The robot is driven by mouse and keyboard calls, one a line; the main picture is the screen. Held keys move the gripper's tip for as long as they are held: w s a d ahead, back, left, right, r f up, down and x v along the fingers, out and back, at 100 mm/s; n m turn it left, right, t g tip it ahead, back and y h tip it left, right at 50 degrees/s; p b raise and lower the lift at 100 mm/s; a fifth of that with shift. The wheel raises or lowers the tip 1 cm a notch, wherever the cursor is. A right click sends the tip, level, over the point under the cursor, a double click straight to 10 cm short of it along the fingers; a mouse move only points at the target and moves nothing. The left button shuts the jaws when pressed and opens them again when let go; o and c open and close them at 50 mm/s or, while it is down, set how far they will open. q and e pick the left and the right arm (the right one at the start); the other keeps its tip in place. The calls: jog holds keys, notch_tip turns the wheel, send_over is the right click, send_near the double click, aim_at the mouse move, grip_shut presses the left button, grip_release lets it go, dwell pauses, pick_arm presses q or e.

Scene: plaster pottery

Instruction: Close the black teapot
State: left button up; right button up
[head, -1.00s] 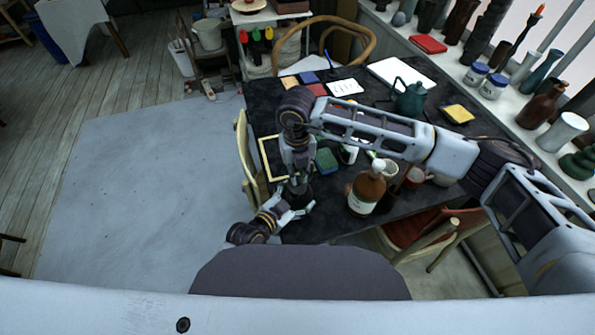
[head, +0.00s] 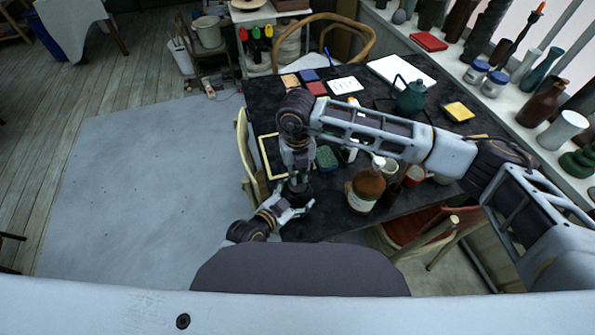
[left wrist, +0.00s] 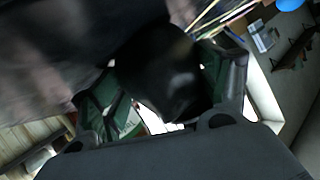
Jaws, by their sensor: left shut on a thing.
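The black teapot is mostly hidden at the near left edge of the dark table (head: 355,222), between my two grippers. In the left wrist view, a glossy black rounded body (left wrist: 170,75), which looks like the teapot, sits between the fingers. My left gripper (head: 299,208) comes in low from the left and is shut on it; its fingers also show in the left wrist view (left wrist: 165,100). My right gripper (head: 298,186) points down directly over the teapot. Its fingertips are dark and small, and the lid cannot be made out.
An amber pump bottle (head: 366,189) stands just right of the grippers. A teal teapot (head: 410,98) stands at the back. A wooden chair (head: 245,165) is on the left, a red-seated chair (head: 408,228) at the front right.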

pick_arm(q)
jog(key=shift+w+r, duration=0.1)
jog(key=shift+r, duration=0.2)
pick_arm(e)
jog(key=shift+f, duration=0.1)
pick_arm(q)
jog(key=shift+f, duration=0.1)
pick_arm(e)
jog(key=shift+r, duration=2.05)
pick_arm(q)
jog(key=o, duration=1.5)
jog(key=shift+f, duration=0.1)
jog(key=shift+s, duration=0.2)
jog(key=shift+v, duration=3.9)
